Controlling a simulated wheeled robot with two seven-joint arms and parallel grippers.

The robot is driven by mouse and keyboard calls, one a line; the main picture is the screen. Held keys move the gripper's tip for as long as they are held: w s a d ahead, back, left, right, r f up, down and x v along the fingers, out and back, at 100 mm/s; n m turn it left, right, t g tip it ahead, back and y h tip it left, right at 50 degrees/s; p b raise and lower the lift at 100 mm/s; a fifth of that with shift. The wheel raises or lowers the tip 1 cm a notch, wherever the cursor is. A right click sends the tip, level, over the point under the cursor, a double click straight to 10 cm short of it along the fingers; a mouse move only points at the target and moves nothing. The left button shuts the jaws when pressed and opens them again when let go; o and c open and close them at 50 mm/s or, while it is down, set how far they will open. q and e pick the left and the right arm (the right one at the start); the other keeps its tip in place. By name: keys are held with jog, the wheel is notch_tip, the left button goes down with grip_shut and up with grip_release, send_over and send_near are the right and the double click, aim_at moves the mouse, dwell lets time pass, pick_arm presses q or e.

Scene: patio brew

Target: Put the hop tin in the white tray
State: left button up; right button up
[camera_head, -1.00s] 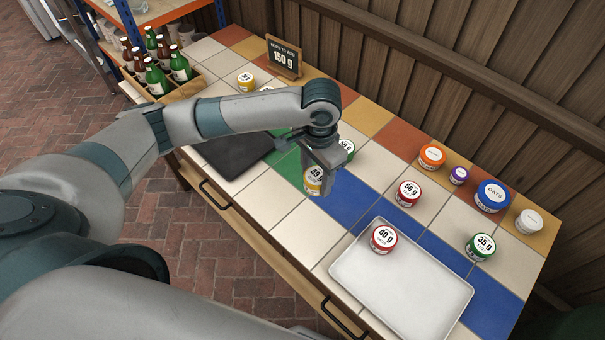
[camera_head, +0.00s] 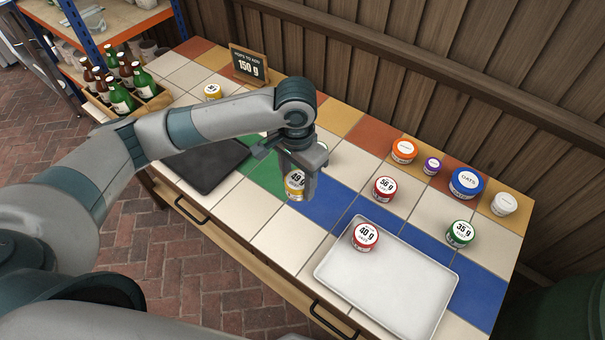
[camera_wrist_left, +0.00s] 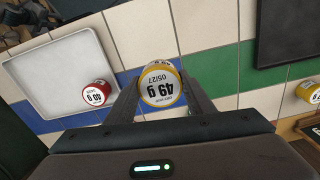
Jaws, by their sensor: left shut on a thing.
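My left gripper (camera_head: 299,186) is shut on a yellow tin marked 49 g (camera_head: 294,184). In the left wrist view the same tin (camera_wrist_left: 160,85) sits between the two fingers, its white label showing. The tin looks held above the table, left of the white tray (camera_head: 395,292). A red tin marked 40 g (camera_head: 365,236) is at the tray's far left corner; the tray also shows in the left wrist view (camera_wrist_left: 52,70). My right gripper is not in view.
A red 56 g tin (camera_head: 384,188), a green 35 g tin (camera_head: 460,233), an orange-lidded tin (camera_head: 403,151) and a blue oats tin (camera_head: 466,183) stand right. A dark tray (camera_head: 207,165) lies left. A 150 g sign (camera_head: 249,65) stands at the back. Most of the white tray is bare.

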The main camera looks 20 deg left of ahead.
pick_arm(q)
jog(key=s+a+r+n, duration=0.4)
jog(key=a+r+n, duration=0.1)
jog(key=r, duration=0.5)
jog(key=shift+r, duration=0.15)
jog(key=shift+d, duration=0.15)
